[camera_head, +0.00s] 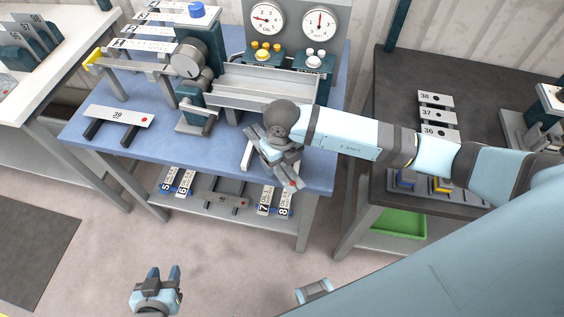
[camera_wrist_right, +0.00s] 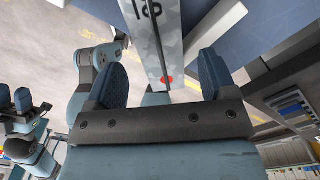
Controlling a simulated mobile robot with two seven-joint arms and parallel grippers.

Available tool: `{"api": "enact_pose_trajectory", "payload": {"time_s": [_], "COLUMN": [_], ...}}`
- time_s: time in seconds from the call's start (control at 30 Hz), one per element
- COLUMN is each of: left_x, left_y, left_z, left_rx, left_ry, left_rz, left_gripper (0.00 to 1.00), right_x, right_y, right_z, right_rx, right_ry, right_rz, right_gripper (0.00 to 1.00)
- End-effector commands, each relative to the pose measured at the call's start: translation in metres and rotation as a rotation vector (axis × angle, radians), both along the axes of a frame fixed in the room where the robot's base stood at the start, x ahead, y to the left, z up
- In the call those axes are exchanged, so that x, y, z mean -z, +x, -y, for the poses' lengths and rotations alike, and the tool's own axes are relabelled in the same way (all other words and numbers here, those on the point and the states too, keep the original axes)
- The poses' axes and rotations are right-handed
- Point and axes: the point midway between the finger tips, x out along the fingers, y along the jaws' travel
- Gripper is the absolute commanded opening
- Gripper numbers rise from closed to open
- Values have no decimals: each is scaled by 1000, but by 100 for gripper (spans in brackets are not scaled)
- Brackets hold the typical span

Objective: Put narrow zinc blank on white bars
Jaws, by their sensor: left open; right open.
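The narrow zinc blank shows in the right wrist view (camera_wrist_right: 170,45) as a mottled grey strip with a black number and a red dot. Its red-dotted end also shows in the head view (camera_head: 291,182) at the front edge of the blue table. My right gripper (camera_head: 270,156) is open over this strip, its two fingers on either side of it in the wrist view. The arm and gripper hide most of the strip. One white bar (camera_head: 246,158) shows beside the gripper; any other is hidden. My left gripper (camera_head: 157,279) is open and empty, over the floor.
The bending machine (camera_head: 265,85) stands behind my right gripper, with two gauges above. A plate marked 39 (camera_head: 119,115) lies on dark bars at the table's left. A lower shelf (camera_head: 225,202) holds several numbered strips. A dark table (camera_head: 400,65) stands at right.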

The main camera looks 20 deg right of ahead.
Motion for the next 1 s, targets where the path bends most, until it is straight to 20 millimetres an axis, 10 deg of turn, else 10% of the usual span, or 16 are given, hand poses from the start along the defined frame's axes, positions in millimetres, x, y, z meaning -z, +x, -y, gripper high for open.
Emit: {"api": "enact_pose_trajectory", "payload": {"time_s": [0.43, 1.0], "left_x": [16, 14], "left_y": [-1, 0], "left_z": [0, 0], "left_rx": [0, 0], "left_ry": [1, 0], "left_rz": [-5, -1], "left_gripper": [43, 43], "right_x": [-87, -101], "right_y": [1, 0], "right_z": [0, 0], "right_rx": [0, 0], "right_ry": [0, -1], "right_rz": [4, 1], "right_gripper": [78, 78]}}
